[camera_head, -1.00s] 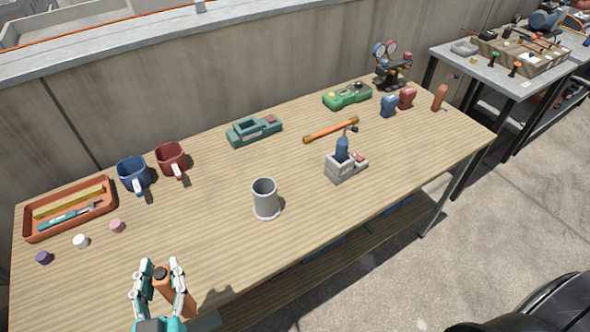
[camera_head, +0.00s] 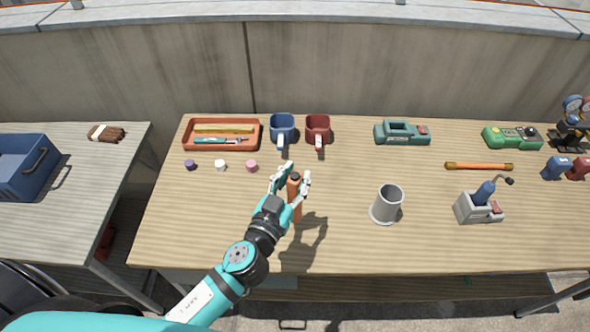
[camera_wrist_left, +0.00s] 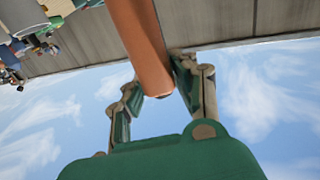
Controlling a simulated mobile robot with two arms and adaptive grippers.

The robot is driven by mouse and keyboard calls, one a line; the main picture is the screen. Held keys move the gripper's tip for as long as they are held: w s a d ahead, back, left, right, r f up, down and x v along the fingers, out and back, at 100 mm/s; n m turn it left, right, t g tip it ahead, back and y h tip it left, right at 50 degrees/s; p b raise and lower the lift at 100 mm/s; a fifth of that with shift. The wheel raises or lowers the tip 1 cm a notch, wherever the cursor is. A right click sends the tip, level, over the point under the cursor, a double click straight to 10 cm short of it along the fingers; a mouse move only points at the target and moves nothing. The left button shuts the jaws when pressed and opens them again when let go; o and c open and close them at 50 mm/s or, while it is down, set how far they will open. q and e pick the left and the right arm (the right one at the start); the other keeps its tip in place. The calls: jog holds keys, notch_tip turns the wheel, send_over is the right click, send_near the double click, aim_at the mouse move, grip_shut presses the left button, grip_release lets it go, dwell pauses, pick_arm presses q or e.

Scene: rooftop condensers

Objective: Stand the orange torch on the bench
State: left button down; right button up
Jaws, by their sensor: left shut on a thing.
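The orange torch (camera_head: 293,190), a slim cylinder with a dark top, is in my left gripper (camera_head: 297,173) over the front middle-left of the wooden bench (camera_head: 340,245). It looks close to upright in the head view. The left gripper is shut on it, with a finger on each side. In the left wrist view the torch (camera_wrist_left: 142,42) runs between the fingers. I cannot tell whether its lower end touches the bench; a shadow falls just beside it. My right gripper is not in view.
A grey cup (camera_head: 386,205) stands to the right of the torch. An orange tray (camera_head: 186,135) is at back left. Bench in front of the caps is bare.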

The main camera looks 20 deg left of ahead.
pick_arm(q)
jog(key=shift+w+a, duration=0.25)
jog(key=shift+w, duration=0.35)
jog(key=shift+w+a, duration=0.2)
jog(key=shift+w, duration=0.35)
jog(key=shift+w+f+b, duration=0.15)
jog(key=shift+f+b, duration=1.1)
jog(key=shift+f, duration=0.65)
jog(key=shift+f, duration=0.15)
jog(key=c, duration=1)
grip_release()
jog(key=shift+c, duration=0.2)
